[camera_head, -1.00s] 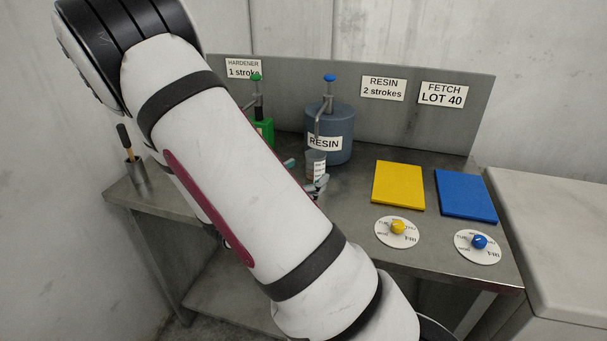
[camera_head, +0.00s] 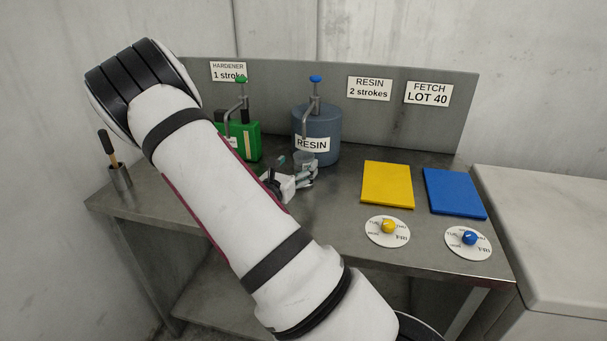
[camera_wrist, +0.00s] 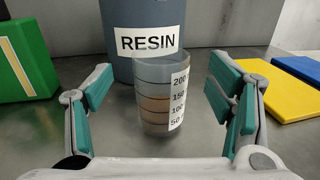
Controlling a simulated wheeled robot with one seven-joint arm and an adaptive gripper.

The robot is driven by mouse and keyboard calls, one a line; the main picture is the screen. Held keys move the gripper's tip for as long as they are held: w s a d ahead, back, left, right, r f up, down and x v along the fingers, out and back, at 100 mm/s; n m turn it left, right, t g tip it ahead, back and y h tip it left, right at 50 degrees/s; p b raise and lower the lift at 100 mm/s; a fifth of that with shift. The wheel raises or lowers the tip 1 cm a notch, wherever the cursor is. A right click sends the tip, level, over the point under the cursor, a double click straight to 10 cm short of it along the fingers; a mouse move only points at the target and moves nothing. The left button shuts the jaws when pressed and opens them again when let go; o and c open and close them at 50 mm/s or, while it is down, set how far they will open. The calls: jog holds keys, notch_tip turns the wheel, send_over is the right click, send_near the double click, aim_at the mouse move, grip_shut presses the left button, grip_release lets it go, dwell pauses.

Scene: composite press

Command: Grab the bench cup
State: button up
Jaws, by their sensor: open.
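The bench cup is a clear, graduated cup (camera_wrist: 155,100) with a 50 to 200 scale and brownish contents or tint. In the wrist view it stands upright on the bench between my fingers. In the head view only part of the cup (camera_head: 305,160) shows behind my gripper (camera_head: 292,178). In the wrist view my gripper (camera_wrist: 162,105) is open, with one teal-padded finger on each side of the cup and visible gaps between. The blue-grey resin container (camera_wrist: 150,15) stands right behind the cup.
A green hardener container (camera_head: 243,138) stands left of the resin container. Yellow (camera_head: 387,184) and blue (camera_head: 455,193) pads lie to the right, with two dials (camera_head: 388,232) in front. A pot with a brush (camera_head: 120,177) stands at the bench's left end. The back panel (camera_head: 420,125) closes the rear.

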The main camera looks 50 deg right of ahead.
aim_at(304, 157)
jog(key=x, duration=0.5)
jog(key=shift+r, duration=0.1)
jog(key=c, duration=1.3)
